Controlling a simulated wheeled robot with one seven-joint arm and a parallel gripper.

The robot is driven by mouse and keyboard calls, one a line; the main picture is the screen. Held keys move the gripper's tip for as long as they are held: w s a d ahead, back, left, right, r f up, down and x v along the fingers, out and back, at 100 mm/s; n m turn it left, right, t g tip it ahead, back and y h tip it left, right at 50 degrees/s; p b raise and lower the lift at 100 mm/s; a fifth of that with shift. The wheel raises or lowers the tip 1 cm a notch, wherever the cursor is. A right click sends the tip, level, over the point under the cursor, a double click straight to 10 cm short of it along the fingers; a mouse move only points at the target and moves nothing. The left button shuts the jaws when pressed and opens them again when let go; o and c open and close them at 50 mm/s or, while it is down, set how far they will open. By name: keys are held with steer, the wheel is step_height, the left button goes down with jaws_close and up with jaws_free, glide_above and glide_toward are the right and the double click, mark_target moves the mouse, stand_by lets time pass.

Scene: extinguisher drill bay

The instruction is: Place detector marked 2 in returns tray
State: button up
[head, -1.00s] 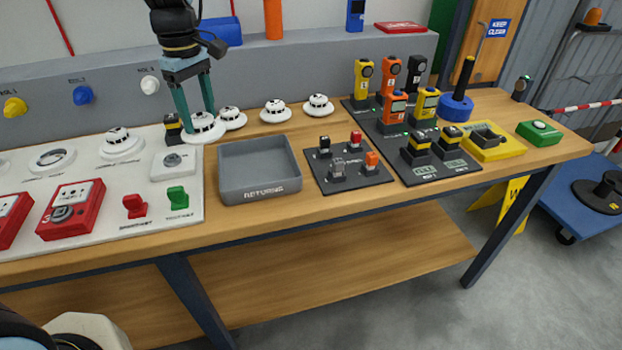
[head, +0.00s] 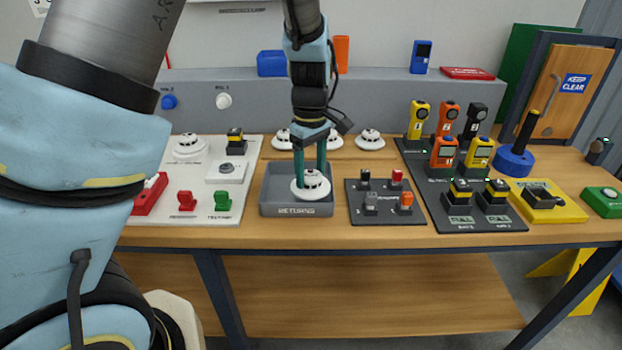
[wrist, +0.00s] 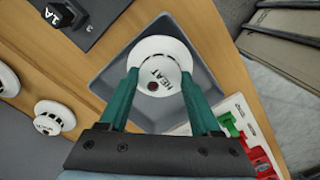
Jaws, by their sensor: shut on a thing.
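A round white detector (head: 311,190) is between the fingers of my gripper (head: 310,174), inside the grey returns tray (head: 296,210). In the wrist view the detector (wrist: 158,54) reads "HEAT" and has a dark red spot; I cannot make out a 2 on it. My gripper (wrist: 160,80) is shut on its sides, with the tray (wrist: 115,87) floor around it. Whether the detector touches the floor is hard to tell.
Several white detectors, one of them here (head: 370,139), stand behind the tray. A dark mat with small coloured blocks (head: 382,215) lies to its right. The white panel (head: 205,208) with red and green switches lies to its left.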

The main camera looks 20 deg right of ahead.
mark_target(310, 174)
steer(key=shift+f, duration=1.35)
steer(key=shift+f, duration=0.15)
steer(key=o, duration=1.4)
steer(key=shift+o, duration=0.2)
